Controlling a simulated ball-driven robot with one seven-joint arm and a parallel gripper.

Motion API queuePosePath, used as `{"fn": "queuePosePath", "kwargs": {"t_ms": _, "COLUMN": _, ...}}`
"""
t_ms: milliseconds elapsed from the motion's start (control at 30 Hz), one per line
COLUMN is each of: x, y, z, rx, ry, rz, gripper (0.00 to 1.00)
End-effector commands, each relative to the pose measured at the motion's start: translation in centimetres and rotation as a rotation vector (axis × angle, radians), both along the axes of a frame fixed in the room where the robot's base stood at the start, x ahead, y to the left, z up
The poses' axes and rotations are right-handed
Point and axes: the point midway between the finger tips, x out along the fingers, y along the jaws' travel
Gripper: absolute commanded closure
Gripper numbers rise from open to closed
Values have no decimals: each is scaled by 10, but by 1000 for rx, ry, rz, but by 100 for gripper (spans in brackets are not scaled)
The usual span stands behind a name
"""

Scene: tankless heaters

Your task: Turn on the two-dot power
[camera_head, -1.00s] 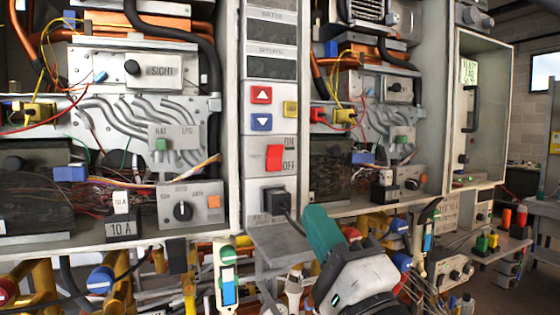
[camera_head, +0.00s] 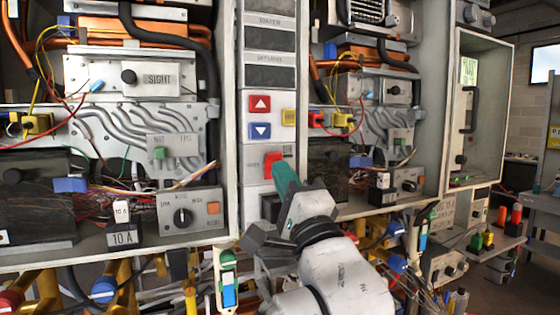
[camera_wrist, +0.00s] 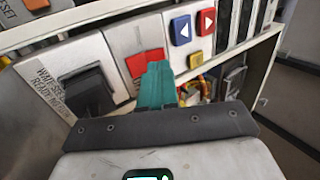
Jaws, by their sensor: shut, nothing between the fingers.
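A red rocker switch (camera_head: 268,163) sits on the pale central column panel, below the red and blue arrow buttons; it also shows in the wrist view (camera_wrist: 137,64). My gripper (camera_head: 281,164) is shut and empty, its teal fingertips just in front of the switch's right side and covering part of it. In the wrist view the fingertips (camera_wrist: 158,70) overlap the switch's lower edge; I cannot tell whether they touch. Its "OFF" label is hidden behind my gripper in the head view. I cannot make out two dots on any control.
A red arrow button (camera_head: 260,104), a blue arrow button (camera_head: 260,131) and a yellow button (camera_head: 288,117) are above the switch. A black plug or block (camera_wrist: 88,92) sticks out beside it. Open heater bays with wires flank the column.

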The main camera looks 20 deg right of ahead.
Motion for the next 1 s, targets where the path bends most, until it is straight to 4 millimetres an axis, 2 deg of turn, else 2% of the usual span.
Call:
{"fn": "queuePosePath", "kwargs": {"t_ms": 200, "x": 15, "y": 0, "z": 9, "rx": 1, "ry": 0, "rz": 0, "gripper": 100}}
{"fn": "queuePosePath", "kwargs": {"t_ms": 667, "x": 16, "y": 0, "z": 11, "rx": 1, "ry": 3, "rz": 0, "gripper": 100}}
{"fn": "queuePosePath", "kwargs": {"t_ms": 900, "x": 21, "y": 0, "z": 21, "rx": 2, "ry": 68, "rz": 0, "gripper": 100}}
{"fn": "queuePosePath", "kwargs": {"t_ms": 1000, "x": 21, "y": 0, "z": 14, "rx": 1, "ry": 72, "rz": 0, "gripper": 100}}
